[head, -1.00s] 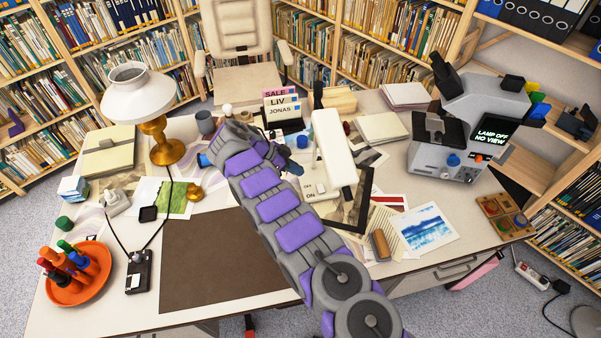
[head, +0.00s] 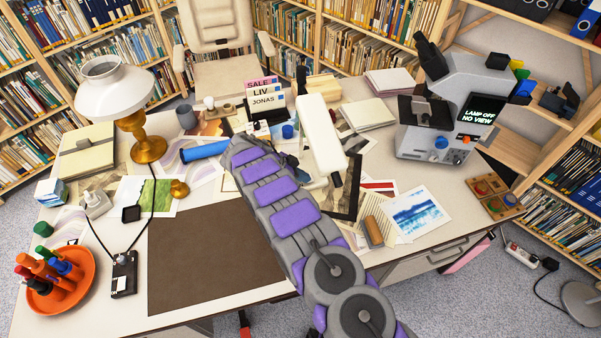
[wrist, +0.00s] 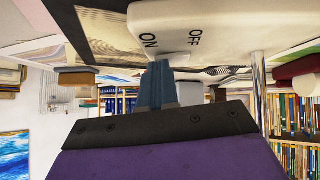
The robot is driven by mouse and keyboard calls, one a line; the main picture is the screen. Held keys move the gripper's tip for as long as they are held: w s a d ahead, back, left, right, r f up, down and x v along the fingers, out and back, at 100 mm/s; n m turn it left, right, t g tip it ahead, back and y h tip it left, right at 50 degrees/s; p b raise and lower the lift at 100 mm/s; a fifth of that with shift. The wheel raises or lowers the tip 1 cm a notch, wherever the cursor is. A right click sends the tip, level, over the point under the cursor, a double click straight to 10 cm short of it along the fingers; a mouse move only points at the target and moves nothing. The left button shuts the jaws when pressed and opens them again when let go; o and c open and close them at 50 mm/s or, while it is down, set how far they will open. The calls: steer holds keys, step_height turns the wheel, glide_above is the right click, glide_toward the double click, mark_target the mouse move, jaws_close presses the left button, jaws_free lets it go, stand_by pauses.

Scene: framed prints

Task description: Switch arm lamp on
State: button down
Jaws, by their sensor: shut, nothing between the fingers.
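The arm lamp's white head (head: 322,135) stands over the middle right of the desk in the head view. Its base is mostly hidden behind my arm there. In the wrist view, which looks upside down, the white lamp base (wrist: 190,30) fills the top, with ON and OFF lettering. My gripper (wrist: 158,70) is shut and empty, its blue-grey fingers right at the base's edge near the lettering. I cannot tell whether they touch the switch, which is not clearly visible. No glow shows from the lamp head.
A brass lamp with white shade (head: 115,90) stands at the left. A microscope (head: 455,105) reading LAMP OFF NO VIEW stands at the right. The brown mat (head: 205,262) is clear.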

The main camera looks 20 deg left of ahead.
steer(key=shift+d, duration=0.15)
steer(key=shift+f, duration=0.2)
steer(key=shift+s+r, duration=0.15)
steer(key=shift+s, duration=0.1)
steer(key=shift+w, duration=0.2)
steer(key=shift+w+a+r+b, duration=0.25)
steer(key=shift+w+a+b, duration=0.2)
steer(key=shift+w+a, duration=0.15)
steer(key=shift+d, duration=0.1)
